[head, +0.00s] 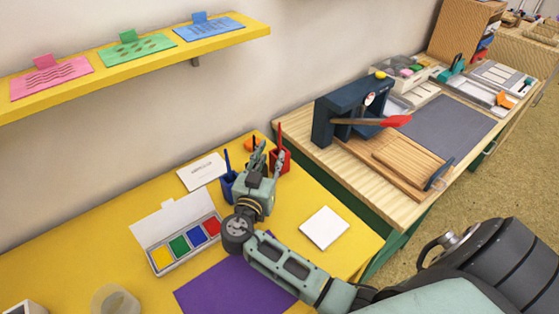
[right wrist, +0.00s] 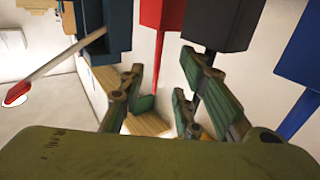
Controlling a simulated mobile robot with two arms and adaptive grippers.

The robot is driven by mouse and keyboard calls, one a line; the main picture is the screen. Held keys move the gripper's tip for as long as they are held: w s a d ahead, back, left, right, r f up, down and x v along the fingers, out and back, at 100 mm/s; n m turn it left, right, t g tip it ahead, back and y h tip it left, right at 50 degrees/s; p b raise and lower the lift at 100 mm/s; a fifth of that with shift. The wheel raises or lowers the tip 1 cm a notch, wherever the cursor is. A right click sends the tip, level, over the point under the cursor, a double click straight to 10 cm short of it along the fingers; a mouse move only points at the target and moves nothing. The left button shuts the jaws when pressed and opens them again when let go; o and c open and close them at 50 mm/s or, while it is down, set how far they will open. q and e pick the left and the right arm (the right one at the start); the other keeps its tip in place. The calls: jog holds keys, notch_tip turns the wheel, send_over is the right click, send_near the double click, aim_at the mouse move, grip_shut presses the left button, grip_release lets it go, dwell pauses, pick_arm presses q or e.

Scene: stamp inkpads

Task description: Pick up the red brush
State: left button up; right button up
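The red brush (head: 280,131) stands upright in a red holder (head: 286,162) near the back right of the yellow table. My right gripper (head: 268,156) is beside the holder in the head view. In the right wrist view, which looks upside down, the red brush (right wrist: 157,62) runs from the red holder (right wrist: 162,12) into the space between the fingers of my right gripper (right wrist: 160,75). The fingers are spread, with a gap on both sides of the brush. My left gripper is not in view.
A blue holder (head: 228,187) with a blue brush stands left of my gripper; a dark holder (right wrist: 215,22) is between it and the red one. A four-color inkpad (head: 157,257), purple sheet (head: 225,290) and white pad (head: 324,228) are nearby. A dark blue press (head: 324,126) stands on the adjoining table.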

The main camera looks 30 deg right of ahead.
aim_at(279, 142)
jog(key=p+x, duration=0.2)
jog(key=x, duration=0.4)
jog(key=shift+w+d+p, duration=0.1)
jog(key=shift+d+p, duration=0.3)
jog(key=shift+w+d+f, duration=0.2)
jog(key=shift+w+d, duration=0.15)
jog(key=shift+d, duration=0.05)
grip_shut()
